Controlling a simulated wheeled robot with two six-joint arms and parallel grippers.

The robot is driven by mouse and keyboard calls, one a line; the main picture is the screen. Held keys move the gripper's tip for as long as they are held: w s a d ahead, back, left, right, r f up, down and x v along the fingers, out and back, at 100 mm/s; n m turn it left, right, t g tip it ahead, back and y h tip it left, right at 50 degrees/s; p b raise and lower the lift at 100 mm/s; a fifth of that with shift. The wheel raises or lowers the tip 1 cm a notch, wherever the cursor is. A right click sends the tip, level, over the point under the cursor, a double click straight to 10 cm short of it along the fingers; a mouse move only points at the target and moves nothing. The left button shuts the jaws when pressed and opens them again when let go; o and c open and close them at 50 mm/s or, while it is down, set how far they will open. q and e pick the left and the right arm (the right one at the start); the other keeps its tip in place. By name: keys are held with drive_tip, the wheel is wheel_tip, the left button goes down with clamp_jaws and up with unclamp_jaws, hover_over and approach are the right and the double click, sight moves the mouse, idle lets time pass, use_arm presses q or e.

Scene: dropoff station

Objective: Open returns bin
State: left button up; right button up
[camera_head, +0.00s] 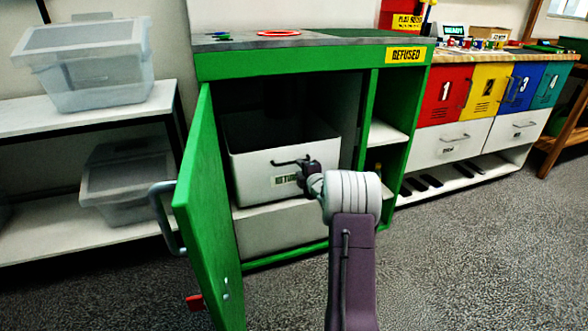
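The returns bin (260,187) is a white drawer-like box inside a green cabinet (300,66). Its label is partly hidden by my gripper, and its open top shows a dark inside. A dark bar handle (286,162) sits on its front. My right gripper (306,170) is at the right end of this handle. The fingers are small and dark here, so I cannot tell whether they are closed on the bar. The green cabinet door (208,205) stands wide open on the left, with a grey handle (163,215). My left gripper is not in view.
A white rack with clear lidded boxes (95,70) stands at the left, close to the open door. A bench with coloured numbered doors (443,95) is at the right. The carpet (460,260) at front right is clear.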

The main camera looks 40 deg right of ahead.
sight(277, 151)
drive_tip(key=b+x, duration=0.1)
drive_tip(key=x, duration=0.5)
drive_tip(key=shift+w+b, duration=0.2)
drive_tip(key=shift+b, duration=0.1)
clamp_jaws()
drive_tip(key=shift+f, duration=0.1)
idle(0.9)
